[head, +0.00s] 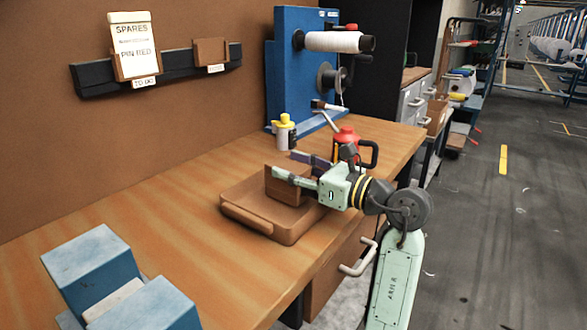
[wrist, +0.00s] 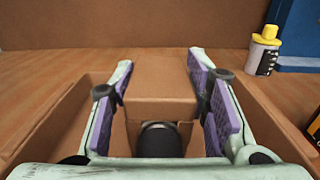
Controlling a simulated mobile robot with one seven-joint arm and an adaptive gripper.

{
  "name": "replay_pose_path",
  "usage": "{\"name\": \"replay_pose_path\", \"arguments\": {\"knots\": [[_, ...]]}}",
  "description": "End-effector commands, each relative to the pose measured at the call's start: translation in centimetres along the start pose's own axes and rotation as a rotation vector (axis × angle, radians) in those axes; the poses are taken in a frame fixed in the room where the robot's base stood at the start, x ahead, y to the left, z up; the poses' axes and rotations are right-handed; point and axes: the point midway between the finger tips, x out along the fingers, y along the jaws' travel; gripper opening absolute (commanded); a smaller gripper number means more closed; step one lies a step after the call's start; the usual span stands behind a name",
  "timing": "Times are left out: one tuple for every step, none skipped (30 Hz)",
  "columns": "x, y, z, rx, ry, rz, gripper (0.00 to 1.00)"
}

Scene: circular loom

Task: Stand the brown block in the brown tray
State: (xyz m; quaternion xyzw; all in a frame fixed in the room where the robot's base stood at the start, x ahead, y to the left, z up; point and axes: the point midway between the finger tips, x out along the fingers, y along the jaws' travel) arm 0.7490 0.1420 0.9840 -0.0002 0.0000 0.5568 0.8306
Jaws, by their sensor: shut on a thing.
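The brown block (head: 287,184) is upright at the brown tray (head: 246,216), over its back part. In the wrist view the block (wrist: 162,108) stands between the two purple-padded fingers, with the walls of the tray (wrist: 268,118) on both sides. My gripper (head: 296,172) is shut on the block, reaching in from the right; its fingers also show in the wrist view (wrist: 160,88). The block's lower end is partly hidden by the tray's front wall and my gripper, so I cannot tell whether it touches the tray floor.
A yellow-capped white bottle (head: 284,132) and a red can (head: 345,140) stand behind the tray. A blue winding stand (head: 296,65) is at the back of the table. Blue blocks (head: 88,265) are at the front left. The tabletop (head: 150,225) left of the tray is clear.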

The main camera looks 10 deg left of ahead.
Motion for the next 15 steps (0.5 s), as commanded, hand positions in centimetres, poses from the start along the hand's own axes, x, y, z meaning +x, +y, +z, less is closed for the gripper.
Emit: {"name": "replay_pose_path", "arguments": {"knots": [[-0.03,0.01,0.01,-0.001,-0.003,-0.001,0.00],[-0.03,0.01,-0.05,-0.001,-0.003,-0.001,0.00],[-0.03,0.01,-0.15,-0.001,-0.003,-0.001,0.00],[-0.03,0.01,-0.22,-0.001,-0.003,-0.001,0.00],[-0.04,0.00,-0.30,-0.001,-0.003,-0.001,0.00],[-0.04,0.01,-0.40,-0.001,-0.003,-0.001,0.00],[-0.04,0.01,-0.48,-0.001,-0.003,-0.001,0.00],[-0.04,0.01,-0.55,-0.001,-0.003,-0.001,0.00],[-0.04,0.01,-0.64,-0.001,-0.003,-0.001,0.00],[-0.03,0.01,-0.55,-0.002,-0.003,-0.001,0.44],[-0.03,0.01,-0.51,-0.002,-0.003,-0.001,0.46],[-0.03,0.01,-0.51,-0.001,-0.003,-0.001,0.49],[-0.02,0.01,-0.53,-0.001,-0.003,0.000,0.51],[-0.02,0.01,-0.54,-0.001,-0.002,0.000,0.53],[-0.02,0.01,-0.55,-0.001,-0.002,0.000,0.55]]}}
